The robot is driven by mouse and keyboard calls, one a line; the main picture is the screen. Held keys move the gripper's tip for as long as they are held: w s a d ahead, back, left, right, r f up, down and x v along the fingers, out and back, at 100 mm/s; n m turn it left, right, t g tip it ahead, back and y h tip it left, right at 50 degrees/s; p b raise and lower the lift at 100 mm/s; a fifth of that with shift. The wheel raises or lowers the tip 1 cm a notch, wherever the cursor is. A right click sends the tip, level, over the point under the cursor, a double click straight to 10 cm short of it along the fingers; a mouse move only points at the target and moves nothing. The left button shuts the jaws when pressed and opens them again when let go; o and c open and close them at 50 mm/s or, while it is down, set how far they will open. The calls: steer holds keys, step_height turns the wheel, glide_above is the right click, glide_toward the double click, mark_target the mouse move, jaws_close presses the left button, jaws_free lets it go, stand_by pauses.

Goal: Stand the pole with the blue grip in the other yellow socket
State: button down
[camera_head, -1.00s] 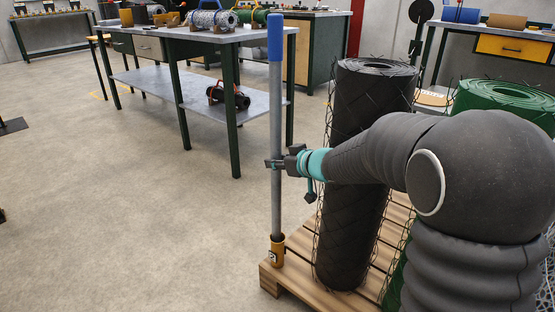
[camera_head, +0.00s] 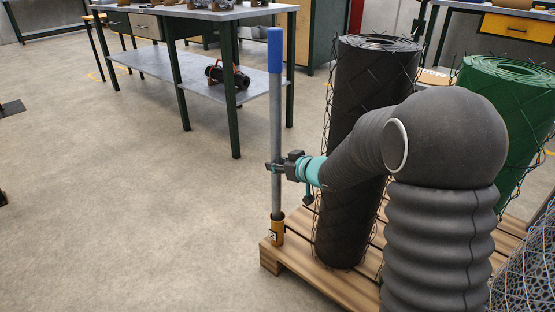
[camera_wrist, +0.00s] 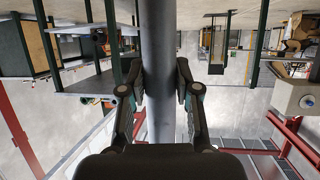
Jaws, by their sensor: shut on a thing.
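The pole (camera_head: 276,120) is a grey tube with a blue grip (camera_head: 274,50) at its top. It stands upright in a yellow socket (camera_head: 277,232) at the near left corner of the wooden pallet. My gripper (camera_head: 277,166) is shut on the pole's grey middle, well below the blue grip. The wrist view shows the grey pole (camera_wrist: 158,70) between both fingers (camera_wrist: 160,88). The socket hides the pole's bottom end. I see only one yellow socket in these views.
The pallet (camera_head: 330,277) carries a black mesh roll (camera_head: 358,150) close right of the pole and a green roll (camera_head: 505,110) farther right. A workbench (camera_head: 205,85) with a lower shelf stands behind. The floor (camera_head: 120,200) left of the pallet is clear.

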stand_by(0.3)
steer(key=c, duration=0.8)
jaws_free()
steer(key=shift+o, duration=0.3)
steer(key=shift+f, duration=0.2)
steer(key=v, duration=1.2)
steer(key=shift+r, duration=0.15)
